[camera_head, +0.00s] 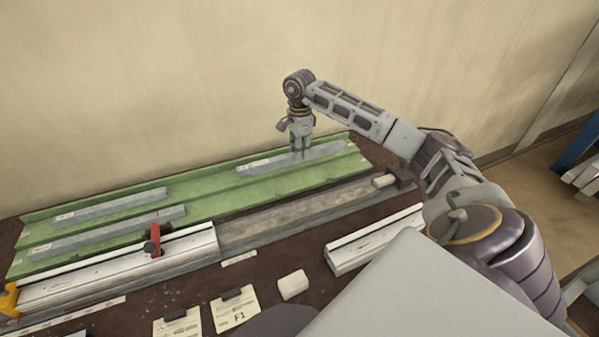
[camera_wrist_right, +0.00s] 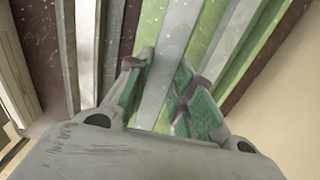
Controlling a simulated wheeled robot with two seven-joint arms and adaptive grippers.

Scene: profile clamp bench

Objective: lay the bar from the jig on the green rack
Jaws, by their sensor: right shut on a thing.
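The green rack (camera_head: 215,192) lies along the back of the bench. A long grey bar (camera_head: 262,163) lies along its right part, with a small label at its left end. My right gripper (camera_head: 301,151) is over this bar, pointing down, shut on it. In the right wrist view the bar (camera_wrist_right: 178,50) runs between the green-padded fingers (camera_wrist_right: 162,95), over the green rack (camera_wrist_right: 232,55). The jig (camera_head: 120,268), a white rail with a red clamp (camera_head: 153,238) and a yellow end piece (camera_head: 8,300), is in front of the rack. My left gripper is not in view.
Two more grey bars (camera_head: 110,207) (camera_head: 105,232) lie on the rack's left part. A dark grey rail (camera_head: 300,213) continues right of the jig. A short white rail (camera_head: 375,240), a white block (camera_head: 293,285) and label cards (camera_head: 235,308) are in front. A wall stands behind.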

